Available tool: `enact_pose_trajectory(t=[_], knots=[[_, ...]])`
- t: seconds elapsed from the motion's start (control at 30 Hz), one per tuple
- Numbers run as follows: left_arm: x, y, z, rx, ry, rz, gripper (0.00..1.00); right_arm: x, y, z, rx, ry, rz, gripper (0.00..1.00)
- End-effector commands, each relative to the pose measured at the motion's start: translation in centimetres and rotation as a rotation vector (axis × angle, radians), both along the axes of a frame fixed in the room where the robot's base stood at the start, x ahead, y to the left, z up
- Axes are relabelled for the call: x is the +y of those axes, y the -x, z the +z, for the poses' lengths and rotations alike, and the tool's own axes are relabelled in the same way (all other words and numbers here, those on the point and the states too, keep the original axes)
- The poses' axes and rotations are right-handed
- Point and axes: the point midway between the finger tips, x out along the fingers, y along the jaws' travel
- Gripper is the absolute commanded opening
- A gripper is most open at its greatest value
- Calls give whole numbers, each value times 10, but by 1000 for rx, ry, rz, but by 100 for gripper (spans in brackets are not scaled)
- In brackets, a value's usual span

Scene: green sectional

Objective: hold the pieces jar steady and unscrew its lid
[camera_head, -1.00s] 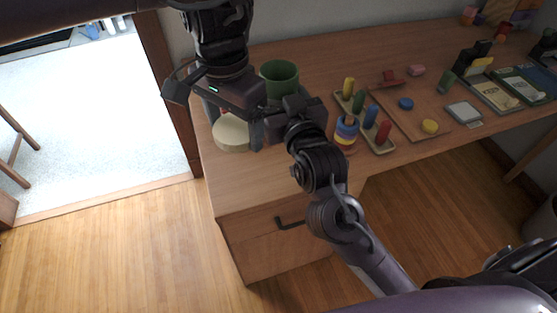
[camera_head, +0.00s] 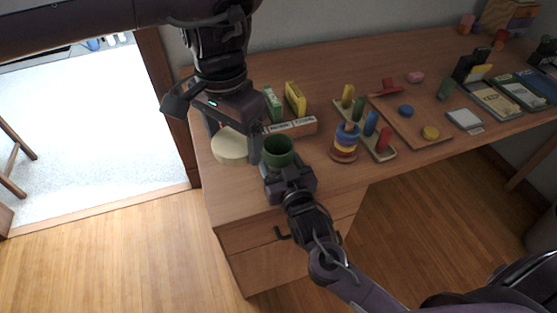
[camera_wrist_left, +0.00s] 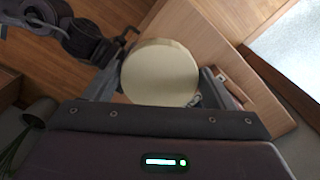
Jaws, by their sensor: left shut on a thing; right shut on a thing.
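A thick, round cream piece (camera_head: 229,148), which looks like the jar's lid, sits low over the desk's left end. My left gripper (camera_head: 234,138) points down and is shut on its sides. In the left wrist view the cream disc (camera_wrist_left: 160,72) fills the space between the fingers. Whether a jar body lies beneath it is hidden. A green, open-topped vessel (camera_head: 279,146) is just to the right, upright, its inside dark. My right gripper (camera_head: 276,170) is shut on its near side. I cannot tell whether this vessel is the pieces jar.
A ring stacker (camera_head: 344,143), a peg board (camera_head: 378,151) and a wooden tray (camera_head: 420,120) stand to the right. The desk's front strip is bare; a drawer handle (camera_head: 282,234) sticks out below.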

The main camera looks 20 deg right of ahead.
Motion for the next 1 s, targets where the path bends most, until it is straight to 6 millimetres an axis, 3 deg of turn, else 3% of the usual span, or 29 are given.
enact_pose_trajectory(t=[0.37,0.4,0.53,0.87,1.0], knots=[[0,0,-1,0,0,0,50,0,0,-4,0,-1,0,0],[0,0,-1,0,0,0,50,0,0,-3,0,-1,0,67],[0,0,-1,0,0,0,50,0,0,-3,0,0,0,84],[0,0,1,0,0,0,50,0,0,1,-1,0,0,84],[0,0,0,0,0,0,50,0,16,-2,4,1,2,84]])
